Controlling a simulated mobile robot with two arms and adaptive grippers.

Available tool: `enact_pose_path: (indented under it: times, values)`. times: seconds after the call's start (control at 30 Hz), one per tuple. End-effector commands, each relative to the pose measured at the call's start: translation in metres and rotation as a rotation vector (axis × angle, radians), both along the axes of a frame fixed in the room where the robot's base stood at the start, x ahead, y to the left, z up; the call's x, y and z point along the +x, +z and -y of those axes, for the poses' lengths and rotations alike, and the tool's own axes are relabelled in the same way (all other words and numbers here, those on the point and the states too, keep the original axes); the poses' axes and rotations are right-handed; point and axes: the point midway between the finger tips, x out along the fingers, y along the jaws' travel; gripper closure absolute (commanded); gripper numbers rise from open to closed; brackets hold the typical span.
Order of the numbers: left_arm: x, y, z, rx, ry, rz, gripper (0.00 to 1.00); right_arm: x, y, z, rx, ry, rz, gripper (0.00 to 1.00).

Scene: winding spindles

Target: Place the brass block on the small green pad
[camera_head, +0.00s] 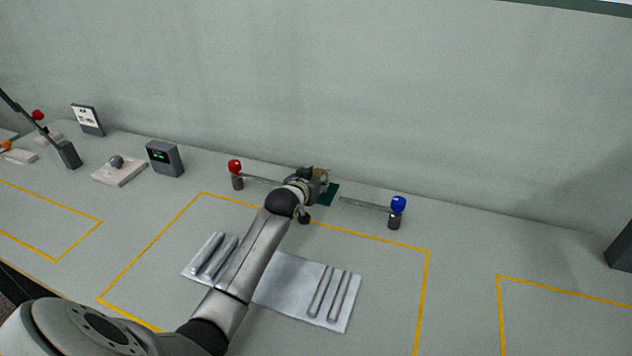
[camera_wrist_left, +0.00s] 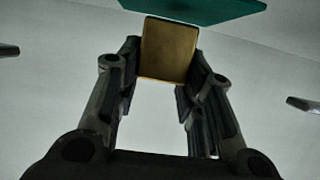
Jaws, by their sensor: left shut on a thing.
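The brass block (camera_wrist_left: 168,50) is between the fingers of my left gripper (camera_wrist_left: 160,72) in the left wrist view, with its flat face showing. The green pad (camera_wrist_left: 200,9) is just beyond the block at the top edge of that view. In the head view my left gripper (camera_head: 318,181) is at the back of the table, over the near left side of the green pad (camera_head: 329,196) and partly hiding it. The block is hard to make out there. Whether the block touches the pad cannot be told. My right gripper is not in view.
A red-knobbed post (camera_head: 236,174) stands left of the pad and a blue-knobbed post (camera_head: 396,211) right of it, each with a thin bar pointing inward. A pale tray (camera_head: 282,280) with several metal rods lies in front, under my arm. A dark display box (camera_head: 165,158) stands back left.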

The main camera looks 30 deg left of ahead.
Motion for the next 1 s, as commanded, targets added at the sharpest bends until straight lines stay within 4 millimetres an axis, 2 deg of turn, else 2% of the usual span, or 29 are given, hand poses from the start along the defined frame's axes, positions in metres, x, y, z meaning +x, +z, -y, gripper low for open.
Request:
enact_pose_path:
  times: [0.13, 0.5, 0.53, 0.67, 1.0]
  values:
    - [0.001, -0.009, 0.000, 0.002, 0.000, 0.007, 1.00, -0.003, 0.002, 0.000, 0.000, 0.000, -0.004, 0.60]
    - [0.000, -0.015, 0.000, 0.001, 0.000, 0.005, 1.00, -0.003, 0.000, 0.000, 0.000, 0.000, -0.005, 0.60]
    - [0.000, -0.016, 0.000, 0.000, 0.000, 0.001, 0.61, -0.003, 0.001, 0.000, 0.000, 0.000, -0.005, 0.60]
    - [0.000, -0.016, 0.000, 0.000, 0.000, 0.001, 0.44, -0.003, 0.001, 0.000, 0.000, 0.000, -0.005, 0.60]
    - [0.000, -0.014, 0.000, 0.000, 0.000, 0.002, 0.43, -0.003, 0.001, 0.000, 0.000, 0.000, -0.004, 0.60]
